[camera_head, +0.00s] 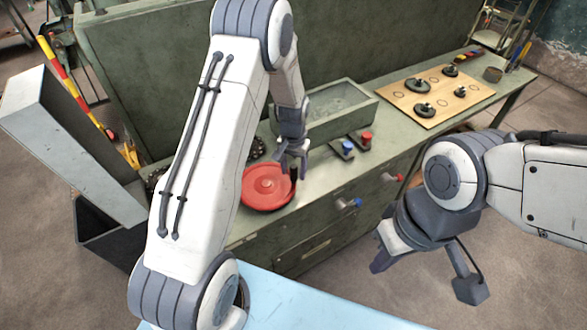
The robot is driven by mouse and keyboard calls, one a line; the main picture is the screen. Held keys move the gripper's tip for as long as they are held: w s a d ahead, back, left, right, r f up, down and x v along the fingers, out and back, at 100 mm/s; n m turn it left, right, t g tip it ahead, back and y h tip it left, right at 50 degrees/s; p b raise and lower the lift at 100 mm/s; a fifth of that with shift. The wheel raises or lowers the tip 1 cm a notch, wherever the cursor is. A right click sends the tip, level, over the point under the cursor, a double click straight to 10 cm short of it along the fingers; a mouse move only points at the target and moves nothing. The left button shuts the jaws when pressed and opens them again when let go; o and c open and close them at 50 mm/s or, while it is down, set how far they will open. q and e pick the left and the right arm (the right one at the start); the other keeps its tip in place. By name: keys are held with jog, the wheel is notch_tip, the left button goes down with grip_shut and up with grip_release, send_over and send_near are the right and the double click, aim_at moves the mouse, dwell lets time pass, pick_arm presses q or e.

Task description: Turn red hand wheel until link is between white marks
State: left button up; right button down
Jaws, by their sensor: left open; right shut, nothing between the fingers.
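The red hand wheel (266,190) lies flat on the green bench, partly behind my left arm. A dark upright handle (293,174) stands near its right rim. My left gripper (292,161) is open and points down just above this handle, with its fingers at or around the handle's top; I cannot tell whether they touch it. My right gripper (379,262) is shut and empty, in front of the bench at the right. I cannot make out the link or the white marks; my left arm covers part of the bench.
A grey-green tray (345,118) stands behind the wheel. Blue and red knobs (366,138) are right of it. A wooden board (437,92) with black discs lies farther right. A grey open-lidded box (70,140) is at left.

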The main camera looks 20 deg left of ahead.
pick_arm(q)
grip_shut()
dwell(1.4)
